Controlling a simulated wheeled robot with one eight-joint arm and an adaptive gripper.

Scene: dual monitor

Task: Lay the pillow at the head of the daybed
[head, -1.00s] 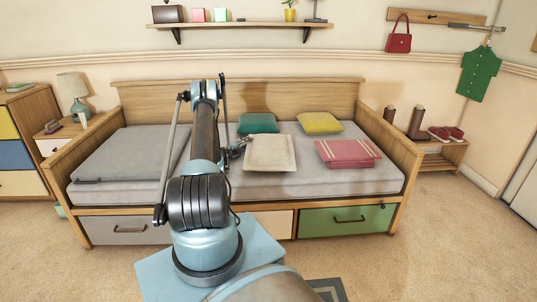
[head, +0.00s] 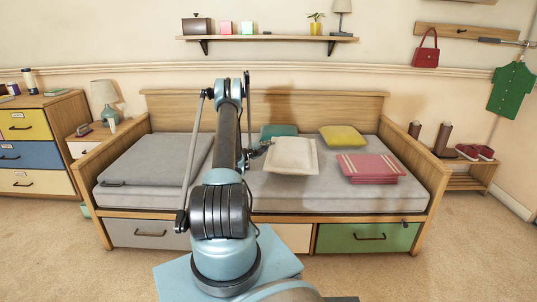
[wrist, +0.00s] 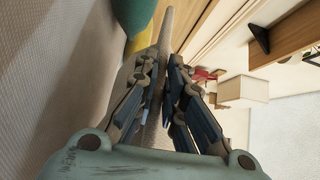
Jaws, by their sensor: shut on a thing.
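The cream pillow (head: 292,155) is in the head view, above the middle of the daybed's grey mattress (head: 300,192). It looks lifted and slightly tilted, with a shadow below it. My gripper (head: 262,149) is shut on its left edge. In the wrist view the fingers (wrist: 165,88) close on the pillow, which shows nearly edge-on as a thin beige strip (wrist: 165,35). The daybed (head: 265,105) has a wooden back and two wooden ends. My arm hides part of the mattress and back.
A folded grey cover (head: 155,160) lies on the mattress at the left. A teal cushion (head: 278,131) and a yellow cushion (head: 343,136) rest near the back. A folded pink blanket (head: 370,167) lies at the right. A shelf (head: 265,39) hangs above.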

